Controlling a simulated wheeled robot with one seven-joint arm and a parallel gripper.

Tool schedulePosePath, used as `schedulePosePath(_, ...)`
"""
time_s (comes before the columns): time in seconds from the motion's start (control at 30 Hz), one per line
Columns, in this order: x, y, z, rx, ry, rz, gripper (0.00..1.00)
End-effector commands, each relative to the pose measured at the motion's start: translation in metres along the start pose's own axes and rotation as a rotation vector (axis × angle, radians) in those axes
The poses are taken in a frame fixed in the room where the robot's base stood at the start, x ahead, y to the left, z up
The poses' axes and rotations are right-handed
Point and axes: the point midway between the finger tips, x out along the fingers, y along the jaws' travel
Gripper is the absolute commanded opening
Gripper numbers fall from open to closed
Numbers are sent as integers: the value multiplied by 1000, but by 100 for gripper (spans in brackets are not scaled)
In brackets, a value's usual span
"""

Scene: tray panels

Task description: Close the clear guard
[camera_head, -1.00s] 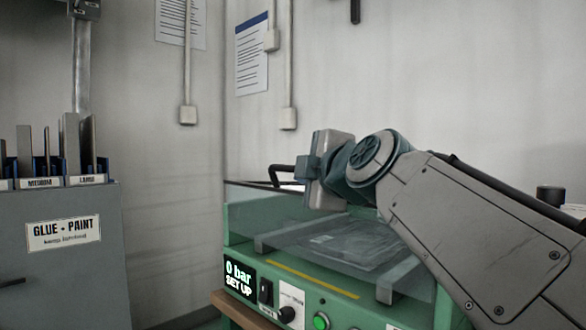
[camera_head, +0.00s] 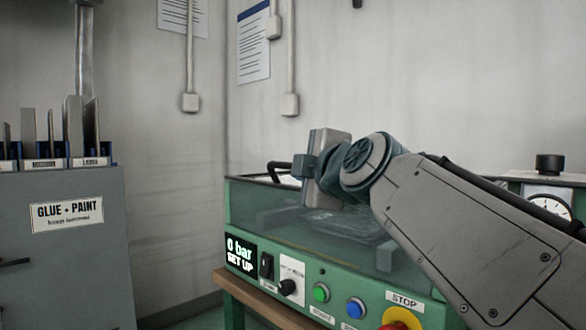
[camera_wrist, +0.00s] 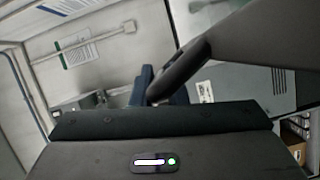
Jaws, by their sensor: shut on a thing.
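The clear guard (camera_head: 258,208) is a see-through panel with a dark top edge on the green machine (camera_head: 335,295). It stands across the front, above the control panel. A flat tray-like part shows dimly behind it. The black handle (camera_head: 278,173) sticks out at the guard's top left. My gripper (camera_head: 301,167) is at this handle, shut on it; my wrist hides the handle's right part. In the wrist view a dark rounded bar (camera_wrist: 180,72), which looks like the handle, lies beyond the gripper body. I cannot tell whether the guard's lower edge touches the machine.
The control panel has a display (camera_head: 241,254), a green button (camera_head: 321,292), a blue button (camera_head: 355,308) and a stop button (camera_head: 402,320). A gauge (camera_head: 548,205) stands at right. A grey glue and paint cabinet (camera_head: 70,260) stands at left, with a gap between it and the machine.

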Motion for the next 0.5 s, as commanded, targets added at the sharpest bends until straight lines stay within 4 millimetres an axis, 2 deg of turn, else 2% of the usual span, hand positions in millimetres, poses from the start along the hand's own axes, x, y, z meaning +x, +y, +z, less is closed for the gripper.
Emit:
schedulePosePath(0.03,3,-14,2,4,1,-29,22)
schedulePosePath(0.1,3,-13,2,4,1,-28,34)
schedulePosePath(0.37,3,-11,2,6,1,-24,34)
schedulePosePath(0.5,2,1,0,4,0,-22,34)
